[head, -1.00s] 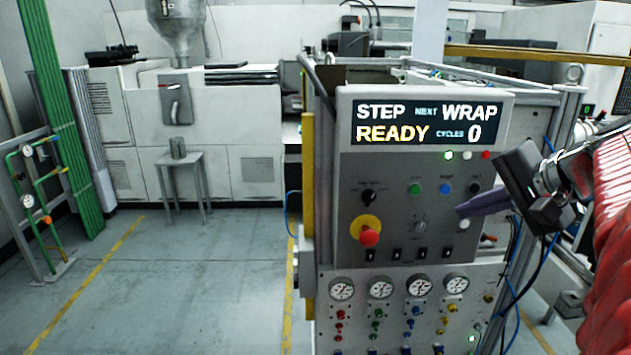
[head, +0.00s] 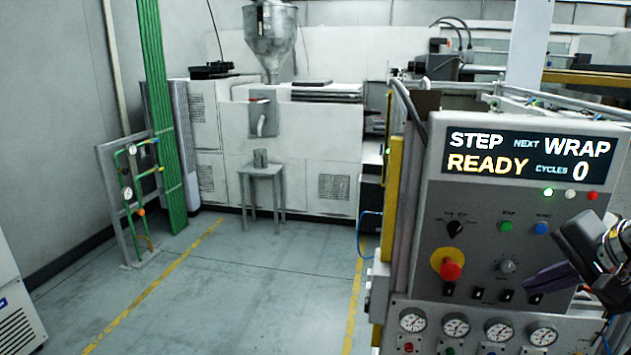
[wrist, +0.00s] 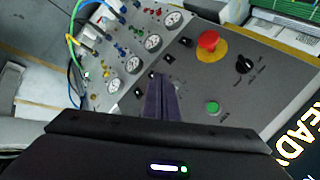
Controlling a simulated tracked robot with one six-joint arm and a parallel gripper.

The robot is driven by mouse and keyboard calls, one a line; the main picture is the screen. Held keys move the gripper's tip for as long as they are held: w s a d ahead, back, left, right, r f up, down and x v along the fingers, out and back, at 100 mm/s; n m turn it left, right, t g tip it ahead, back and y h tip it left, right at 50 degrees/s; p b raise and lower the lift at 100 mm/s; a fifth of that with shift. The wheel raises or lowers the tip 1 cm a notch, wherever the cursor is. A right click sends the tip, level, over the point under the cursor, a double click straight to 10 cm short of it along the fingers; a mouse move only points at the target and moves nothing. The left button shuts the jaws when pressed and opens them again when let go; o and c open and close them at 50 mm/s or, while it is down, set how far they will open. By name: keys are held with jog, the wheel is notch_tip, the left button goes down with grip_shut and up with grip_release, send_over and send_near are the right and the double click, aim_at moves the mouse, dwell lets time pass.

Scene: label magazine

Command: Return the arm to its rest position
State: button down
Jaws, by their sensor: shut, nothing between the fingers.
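My gripper (head: 530,284) is at the right edge of the head view, in front of the lower part of the grey control panel (head: 480,200). Its dark purple fingers are shut with nothing between them. In the wrist view the closed fingers (wrist: 160,98) point at the panel, near its small black switches. I cannot tell the exact gap between the fingertips and the panel. Most of my arm is outside the head view.
The panel carries a red emergency button (head: 451,271), a green button (head: 506,226) and a display (head: 530,158) reading STEP READY, NEXT WRAP, CYCLES 0. Gauges (head: 456,326) sit below. A small metal table (head: 262,172) stands farther back. The floor (head: 230,290) at left is clear.

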jog(key=a+f+n+g+h, duration=0.1)
jog(key=a+f+n+g, duration=0.15)
jog(key=a+f, duration=0.45)
jog(key=s+a+f+n, duration=0.3)
jog(key=s+a+n, duration=0.1)
jog(key=a, duration=0.4)
jog(key=s+a+f+n, duration=0.3)
jog(key=s+a+n, duration=0.1)
jog(key=a+n, duration=0.3)
jog(key=shift+s+a+f, duration=0.2)
jog(key=shift+s+a, duration=0.2)
jog(key=shift+a, duration=0.85)
